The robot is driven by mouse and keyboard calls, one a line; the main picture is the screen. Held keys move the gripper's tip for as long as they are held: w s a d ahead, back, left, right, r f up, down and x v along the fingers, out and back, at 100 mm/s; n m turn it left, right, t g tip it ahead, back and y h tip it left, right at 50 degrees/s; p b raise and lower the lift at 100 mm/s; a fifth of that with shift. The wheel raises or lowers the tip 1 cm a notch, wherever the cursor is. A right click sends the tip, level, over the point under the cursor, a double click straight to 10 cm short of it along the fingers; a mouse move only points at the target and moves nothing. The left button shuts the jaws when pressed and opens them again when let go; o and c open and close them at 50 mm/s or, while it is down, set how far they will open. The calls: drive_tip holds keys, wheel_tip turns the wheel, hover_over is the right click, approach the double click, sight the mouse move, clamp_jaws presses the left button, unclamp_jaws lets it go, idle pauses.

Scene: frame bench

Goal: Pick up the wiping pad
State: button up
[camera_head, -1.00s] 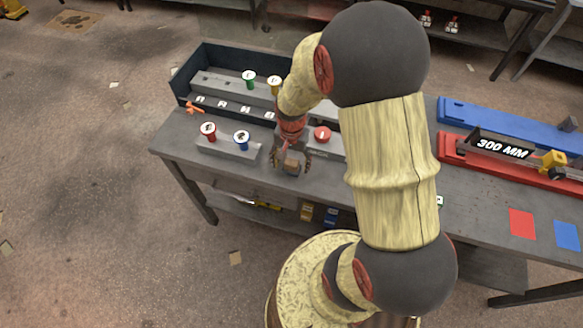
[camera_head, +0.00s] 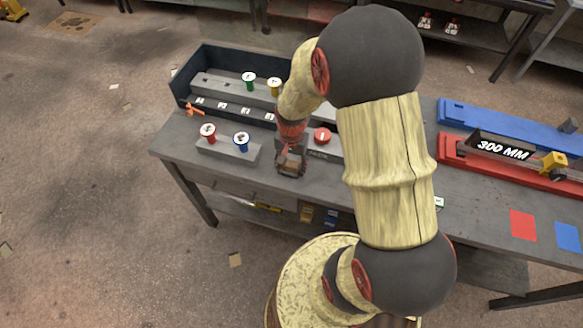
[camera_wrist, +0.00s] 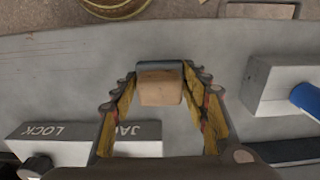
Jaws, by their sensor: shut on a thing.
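The wiping pad is a small tan block (camera_wrist: 159,88) with a grey strip along one edge. In the wrist view it sits between the two fingers of my gripper (camera_wrist: 158,76), which is shut on it from both sides. In the head view my gripper (camera_head: 290,166) is down at the grey bench's front part, right of the block with the red and blue spools. The pad is mostly hidden there by the fingers. I cannot tell whether it touches the bench top.
The grey bench (camera_head: 195,165) carries a block with a red spool (camera_head: 208,132) and a blue spool (camera_head: 241,141). A red button (camera_head: 322,136) is just right of my gripper. A dark-walled tray (camera_head: 185,80) stands behind. Red and blue rails (camera_head: 500,112) lie at the right.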

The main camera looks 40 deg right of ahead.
sight(291, 163)
drive_tip(key=shift+c, duration=1.1)
drive_tip(key=shift+r, duration=0.5)
wheel_tip(291, 163, up, 2)
drive_tip(key=shift+r+p, duration=0.2)
drive_tip(key=shift+p, duration=0.5)
drive_tip(key=s+a+r+p, duration=0.3)
drive_tip(key=s+a+r, duration=0.3)
drive_tip(key=s+r, duration=0.3)
drive_tip(key=s, duration=0.3)
drive_tip(key=shift+s+r, duration=0.3)
drive_tip(key=shift+s, duration=0.05)
